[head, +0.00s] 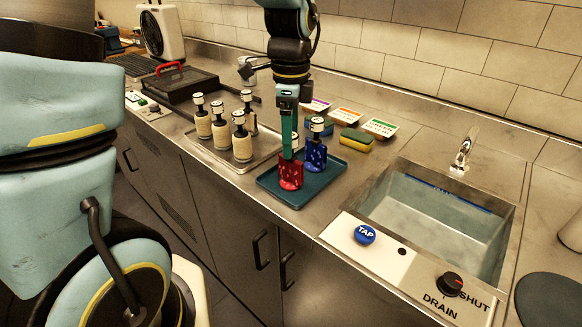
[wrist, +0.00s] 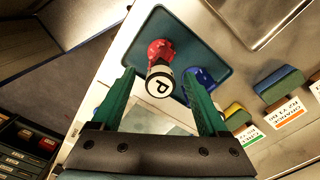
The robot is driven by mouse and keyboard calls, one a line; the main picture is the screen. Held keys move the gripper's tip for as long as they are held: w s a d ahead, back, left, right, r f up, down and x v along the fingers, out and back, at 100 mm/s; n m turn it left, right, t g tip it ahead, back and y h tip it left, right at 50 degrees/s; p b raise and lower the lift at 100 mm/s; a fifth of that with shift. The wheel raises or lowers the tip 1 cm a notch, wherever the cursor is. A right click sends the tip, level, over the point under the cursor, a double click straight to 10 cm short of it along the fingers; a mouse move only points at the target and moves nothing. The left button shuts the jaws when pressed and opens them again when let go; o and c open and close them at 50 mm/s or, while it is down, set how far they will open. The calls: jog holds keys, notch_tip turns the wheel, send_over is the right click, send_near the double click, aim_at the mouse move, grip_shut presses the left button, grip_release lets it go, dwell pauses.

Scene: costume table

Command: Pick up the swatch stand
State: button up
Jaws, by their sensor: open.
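A red patterned swatch stand (head: 291,174) is upright on a teal tray (head: 309,188). In the wrist view the red stand (wrist: 157,49) shows its round white top marked P between my fingers. A blue patterned swatch stand (head: 315,155) with a white-and-black top is just right of it on the same tray; it also shows in the wrist view (wrist: 203,76), partly behind a finger. My gripper (head: 290,152) is open, pointing down at the red stand, with one finger hiding part of that stand in the head view. I cannot tell whether the fingers touch it.
Several cream-wrapped stands (head: 241,143) are on a metal tray (head: 233,164) to the left. Sponges (head: 356,141) and labelled cards (head: 379,127) lie behind the teal tray. A sink (head: 440,222) is to the right, and a dark case (head: 180,85) is farther back left.

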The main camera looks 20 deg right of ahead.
grip_shut()
dwell(0.6)
dwell(0.8)
